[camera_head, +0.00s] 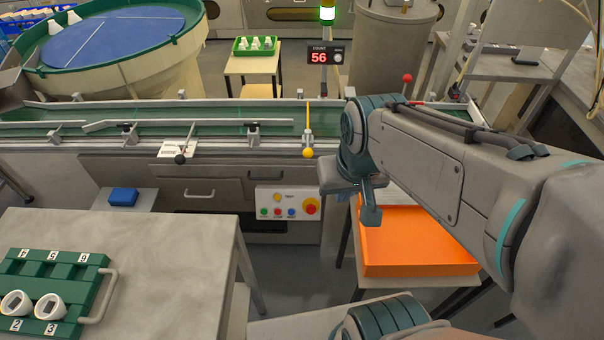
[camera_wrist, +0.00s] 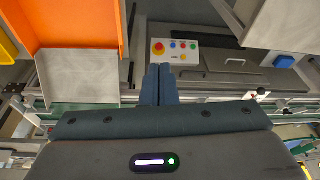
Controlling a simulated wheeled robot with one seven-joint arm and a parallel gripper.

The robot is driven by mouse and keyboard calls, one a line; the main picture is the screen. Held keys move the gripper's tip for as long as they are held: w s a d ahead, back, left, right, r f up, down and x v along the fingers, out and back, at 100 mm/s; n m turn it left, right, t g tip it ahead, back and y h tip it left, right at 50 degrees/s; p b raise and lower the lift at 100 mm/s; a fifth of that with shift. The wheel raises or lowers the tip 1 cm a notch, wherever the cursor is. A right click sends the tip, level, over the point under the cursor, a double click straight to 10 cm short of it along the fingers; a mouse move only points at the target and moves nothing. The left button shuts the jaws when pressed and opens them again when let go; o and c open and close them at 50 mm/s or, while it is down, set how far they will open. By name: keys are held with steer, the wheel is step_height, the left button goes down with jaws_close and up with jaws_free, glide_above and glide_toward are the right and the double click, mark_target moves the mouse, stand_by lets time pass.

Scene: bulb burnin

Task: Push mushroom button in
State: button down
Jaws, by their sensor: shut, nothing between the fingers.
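In the wrist view the button (camera_wrist: 158,47) appears at the left end of the panel (camera_wrist: 187,48), just past my fingertips. My gripper (camera_head: 371,217) is to the right of the panel in the head view, by the orange bin. In the wrist view my gripper (camera_wrist: 160,69) has its two fingers together, empty. It appears apart from the button, but the exact gap is hard to tell.
An orange bin (camera_head: 415,255) stands close to my gripper. A conveyor (camera_head: 220,125) runs above the panel, with a yellow-knobbed lever (camera_head: 308,153). A grey table (camera_head: 175,255) with a green rack (camera_head: 75,275) is at left. Smaller coloured buttons (camera_head: 278,212) sit beside the mushroom button.

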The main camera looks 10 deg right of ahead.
steer(key=w+f+t+b, duration=0.1)
steer(key=w+f+b, duration=0.4)
steer(key=f, duration=0.7)
steer(key=w+a+f+m+t+h+b, duration=0.1)
steer(key=w+f+t+b, duration=0.1)
steer(key=w+f+b, duration=0.4)
steer(key=w+f+m+t+b, duration=0.1)
steer(key=w+f+b, duration=0.5)
steer(key=f, duration=1.2)
steer(key=shift+a+f+t+h+b, duration=0.15)
steer(key=shift+a+t+h+b, duration=0.2)
steer(key=shift+b, duration=1.75)
steer(key=shift+d, duration=0.1)
steer(key=shift+f, duration=0.1)
steer(key=b, duration=0.7)
glide_toward(310, 211)
steer(key=x, duration=0.5)
steer(key=shift+d+f, duration=0.1)
steer(key=shift+f, duration=0.25)
steer(key=shift+w+f, duration=0.15)
steer(key=shift+w, duration=0.3)
